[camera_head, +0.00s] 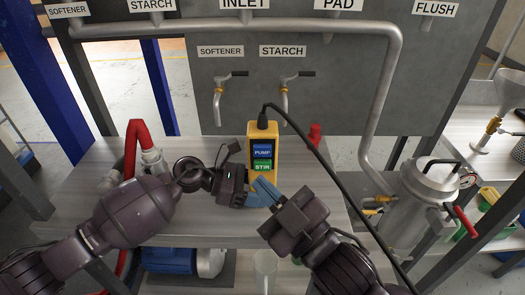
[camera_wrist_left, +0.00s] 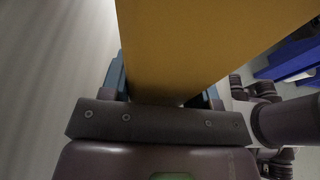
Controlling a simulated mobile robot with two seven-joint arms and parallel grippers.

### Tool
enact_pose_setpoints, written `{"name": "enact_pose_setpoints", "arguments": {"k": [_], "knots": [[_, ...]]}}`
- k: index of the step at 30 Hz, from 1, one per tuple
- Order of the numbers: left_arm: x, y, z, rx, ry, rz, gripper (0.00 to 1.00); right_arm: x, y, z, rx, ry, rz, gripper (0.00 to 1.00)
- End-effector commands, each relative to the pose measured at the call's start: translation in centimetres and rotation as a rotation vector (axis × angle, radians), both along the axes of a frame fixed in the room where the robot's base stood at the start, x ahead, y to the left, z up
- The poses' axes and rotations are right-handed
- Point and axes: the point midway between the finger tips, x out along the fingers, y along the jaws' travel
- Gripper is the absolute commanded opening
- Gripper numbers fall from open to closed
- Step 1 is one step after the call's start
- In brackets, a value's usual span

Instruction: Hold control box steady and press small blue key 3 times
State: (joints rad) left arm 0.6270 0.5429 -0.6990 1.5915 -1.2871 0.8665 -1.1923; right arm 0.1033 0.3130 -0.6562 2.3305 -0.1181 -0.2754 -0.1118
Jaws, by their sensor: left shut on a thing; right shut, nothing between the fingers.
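The control box (camera_head: 250,133) is yellow, with a black cable from its top, a blue key marked PUMP (camera_head: 262,151) and a green key marked STIR (camera_head: 263,166). My left gripper (camera_head: 252,197) is shut on its lower part from the left. In the left wrist view the yellow box (camera_wrist_left: 200,45) sits between the blue fingers. My right gripper (camera_head: 262,186) is shut and empty, its blue fingertips in front of the box just below the green key. The fingers hide the box's lower front. I cannot tell whether the right fingertips touch it.
The grey table (camera_head: 205,228) has free room around the box. Two taps (camera_head: 218,103) are on the panel behind. The black cable (camera_head: 325,165) runs past my right arm.

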Motion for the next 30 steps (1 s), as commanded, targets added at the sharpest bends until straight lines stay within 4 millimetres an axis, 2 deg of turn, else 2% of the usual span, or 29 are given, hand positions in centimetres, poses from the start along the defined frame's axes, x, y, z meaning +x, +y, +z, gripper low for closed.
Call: {"name": "enact_pose_setpoints", "arguments": {"k": [6, 7, 12, 13, 23, 26, 30], "knots": [[0.0, 0.0, 0.0, 0.0, 0.0, -0.001, 0.42, 0.0, 0.0, 0.0, 0.0, 0.0, 0.0, 0.0], [0.0, 0.0, 0.0, 0.0, 0.0, -0.001, 0.57, 0.0, 0.0, 0.0, 0.0, 0.0, 0.0, 0.0], [0.0, 0.0, 0.0, 0.0, 0.0, 0.0, 0.83, 0.0, 0.0, 0.0, 0.0, 0.0, 0.0, 0.0], [0.0, 0.0, 0.0, 0.0, 0.0, 0.0, 0.85, 0.0, 0.0, 0.0, 0.0, 0.0, 0.0, 0.0], [0.0, 0.3, 0.1, 0.0, 0.0, 0.001, 0.85, 0.0, 0.0, 0.0, 0.0, 0.0, 0.0, 0.0], [0.0, 1.2, 0.3, 0.001, 0.0, 0.002, 0.85, 0.0, 0.0, 0.0, 0.0, 0.0, 0.0, 0.0], [0.0, 3.4, 1.0, 0.003, -0.001, 0.002, 0.85, 0.0, 0.0, 0.0, 0.0, 0.0, 0.0, 0.0]]}}
